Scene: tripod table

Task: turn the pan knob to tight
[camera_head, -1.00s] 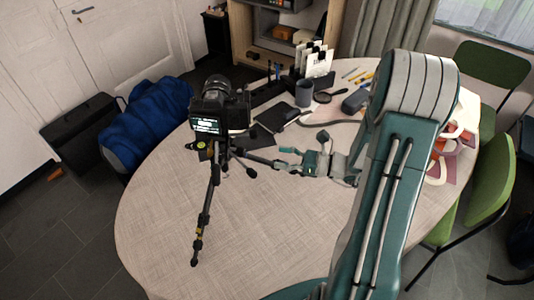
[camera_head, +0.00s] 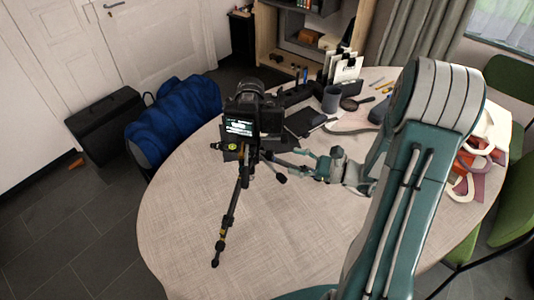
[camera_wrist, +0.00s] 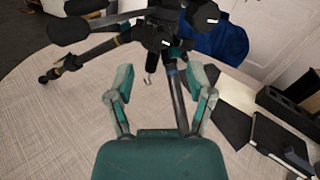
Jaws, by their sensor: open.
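A black camera (camera_head: 243,112) with a lit rear screen stands on a black tripod (camera_head: 228,217) on the round table. In the wrist view, the tripod head (camera_wrist: 155,30) is at the top, with a dark handle grip (camera_wrist: 68,30) reaching left. The pan knob cannot be clearly told from the other dark parts there. My gripper (camera_head: 300,163) is to the right of the tripod, just below the head. In the wrist view, my gripper (camera_wrist: 162,82) is open and empty, its two fingers apart. A tripod leg (camera_wrist: 178,100) shows between and beyond them.
The round table (camera_head: 190,230) is bare at the front. A grey mug (camera_head: 331,99), a black tablet (camera_head: 304,121) and pens lie behind the tripod.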

